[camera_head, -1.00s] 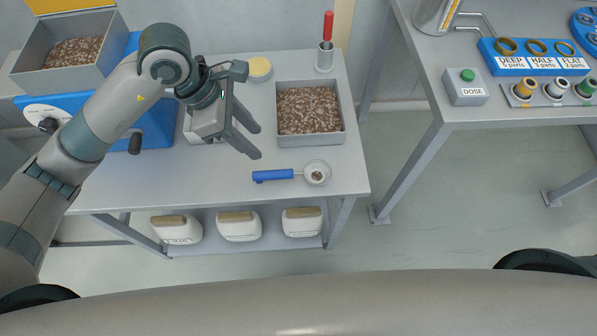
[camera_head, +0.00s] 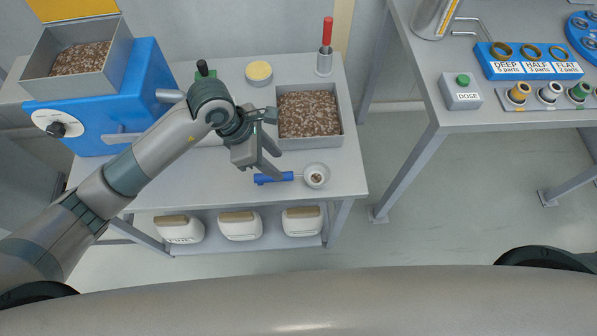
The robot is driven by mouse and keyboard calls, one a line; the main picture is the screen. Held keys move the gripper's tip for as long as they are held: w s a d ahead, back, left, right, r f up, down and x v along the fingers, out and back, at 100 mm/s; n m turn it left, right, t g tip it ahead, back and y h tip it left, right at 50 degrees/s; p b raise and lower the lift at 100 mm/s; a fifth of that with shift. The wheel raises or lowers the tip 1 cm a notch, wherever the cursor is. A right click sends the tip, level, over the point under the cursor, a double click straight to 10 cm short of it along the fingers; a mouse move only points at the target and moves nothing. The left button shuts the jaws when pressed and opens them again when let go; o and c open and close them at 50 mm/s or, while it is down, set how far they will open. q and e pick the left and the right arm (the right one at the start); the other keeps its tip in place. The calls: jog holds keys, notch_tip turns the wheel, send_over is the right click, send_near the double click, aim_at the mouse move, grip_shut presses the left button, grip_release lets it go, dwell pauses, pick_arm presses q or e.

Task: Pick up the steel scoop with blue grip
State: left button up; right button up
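The steel scoop with blue grip (camera_head: 316,176) lies on the grey table (camera_head: 345,182), its round bowl to the right and its blue grip (camera_head: 265,179) to the left. A little brown material shows in the bowl. My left gripper (camera_head: 277,163) is open and empty, its two fingers pointing down and right, just above and behind the grip and handle. It looks apart from the scoop, though the exact height is hard to tell. My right gripper is not in view.
A metal tray of brown pellets (camera_head: 334,138) stands right behind the scoop. White bins (camera_head: 240,229) sit on the lower shelf.

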aim_at(290, 174)
pick_arm(q)
jog(key=shift+x, duration=1.25)
jog(key=shift+d+p, duration=0.1)
jog(key=shift+p, duration=0.25)
jog(key=shift+d+f, duration=0.2)
jog(key=shift+f, duration=0.1)
jog(key=p+x, duration=0.2)
jog(key=x, duration=0.1)
jog(key=shift+s+d+f, duration=0.15)
jog(key=shift+d+f, duration=0.15)
jog(key=shift+d, duration=0.05)
jog(key=shift+f, duration=0.3)
jog(key=shift+c, duration=0.5)
grip_shut()
